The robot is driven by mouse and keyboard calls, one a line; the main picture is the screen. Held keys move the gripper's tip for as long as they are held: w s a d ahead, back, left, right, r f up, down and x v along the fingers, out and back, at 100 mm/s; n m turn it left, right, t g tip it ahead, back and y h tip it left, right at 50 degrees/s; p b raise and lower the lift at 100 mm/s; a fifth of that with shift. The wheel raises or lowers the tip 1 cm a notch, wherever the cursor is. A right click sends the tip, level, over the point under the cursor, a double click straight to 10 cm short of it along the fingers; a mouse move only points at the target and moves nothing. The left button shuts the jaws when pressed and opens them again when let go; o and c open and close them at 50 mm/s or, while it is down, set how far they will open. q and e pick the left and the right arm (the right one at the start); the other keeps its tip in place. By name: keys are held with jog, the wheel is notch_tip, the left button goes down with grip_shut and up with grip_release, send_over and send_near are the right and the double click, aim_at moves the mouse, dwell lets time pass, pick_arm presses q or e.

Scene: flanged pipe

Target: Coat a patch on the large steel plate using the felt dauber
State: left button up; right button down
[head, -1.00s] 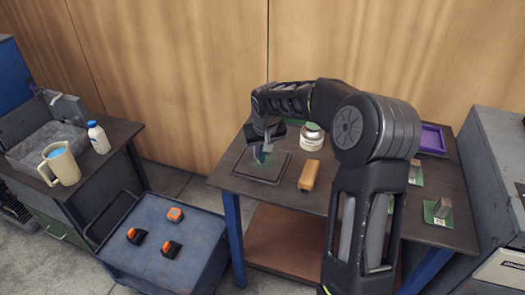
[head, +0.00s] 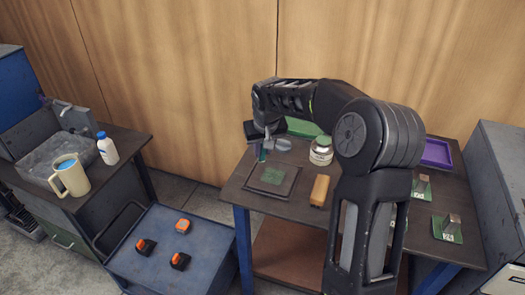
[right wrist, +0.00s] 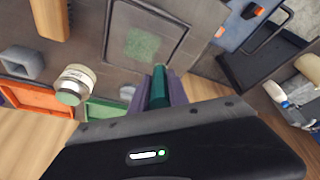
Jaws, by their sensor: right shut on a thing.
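The large steel plate (head: 291,171) lies flat on the dark table, with a green patch (head: 272,176) on its middle. In the right wrist view the plate (right wrist: 119,20) carries the same uneven green patch (right wrist: 142,45). My right gripper (head: 265,147) is shut on the green felt dauber (head: 262,154) and holds it above the plate's back edge, apart from the patch. In the right wrist view the dauber (right wrist: 158,87) stands between the fingers; its tip is not clear. A jar with a white label (head: 321,151) stands right of the plate. My left gripper is not in view.
A tan block (head: 319,190) lies right of the plate. Green-based metal pieces (head: 448,228) and a purple tray (head: 437,153) are further right. A blue cart (head: 160,235) with several orange-black items stands left. A pitcher (head: 70,178) and bottle (head: 107,149) stand on the left bench.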

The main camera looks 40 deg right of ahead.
notch_tip(320, 180, up, 2)
jog(key=shift+p, duration=0.45)
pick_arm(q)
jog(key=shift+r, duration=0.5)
